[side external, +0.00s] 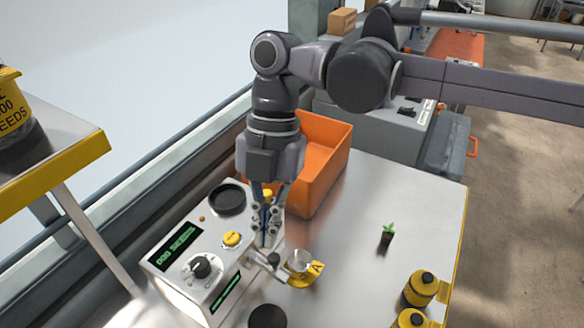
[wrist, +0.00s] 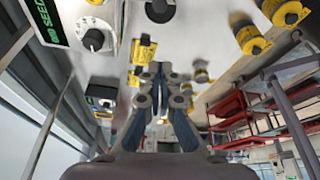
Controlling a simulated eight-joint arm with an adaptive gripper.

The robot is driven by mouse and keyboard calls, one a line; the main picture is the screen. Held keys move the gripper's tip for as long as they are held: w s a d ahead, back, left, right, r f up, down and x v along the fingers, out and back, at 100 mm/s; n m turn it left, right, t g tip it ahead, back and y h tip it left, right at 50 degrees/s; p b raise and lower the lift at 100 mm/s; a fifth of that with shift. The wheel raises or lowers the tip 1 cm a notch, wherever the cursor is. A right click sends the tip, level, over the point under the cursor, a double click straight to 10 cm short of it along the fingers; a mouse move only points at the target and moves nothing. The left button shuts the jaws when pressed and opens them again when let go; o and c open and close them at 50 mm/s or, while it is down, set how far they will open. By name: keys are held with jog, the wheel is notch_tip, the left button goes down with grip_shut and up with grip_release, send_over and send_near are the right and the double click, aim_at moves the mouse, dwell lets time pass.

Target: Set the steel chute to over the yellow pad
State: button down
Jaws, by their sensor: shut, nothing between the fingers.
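The steel chute (side external: 262,261) is a short metal arm with a black knob at the right front edge of the seeder machine. Its outer end reaches the left side of a yellow piece marked A (side external: 302,279), which I take for the yellow pad; a pale metal round (side external: 299,259) sits on it. I cannot tell whether the chute's end is over it or just beside it. My gripper (side external: 265,242) points down just above and behind the chute, shut and empty. In the wrist view the shut fingers (wrist: 158,72) hide what lies under them.
The machine has a dial (side external: 201,266), a yellow button (side external: 232,239) and a black dish (side external: 227,200). A black disc (side external: 267,317) lies in front. An orange bin (side external: 322,165) stands behind my gripper. A seedling (side external: 388,235) and yellow bottles (side external: 421,288) stand right; bare table lies between.

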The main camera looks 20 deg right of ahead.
aim_at(270, 264)
jog(key=shift+a+f, duration=0.1)
dwell(0.3)
jog(key=x, duration=1)
jog(key=w+d, duration=0.2)
jog(key=w, duration=0.1)
jog(key=shift+w+d, duration=0.1)
jog(key=shift+w, duration=0.05)
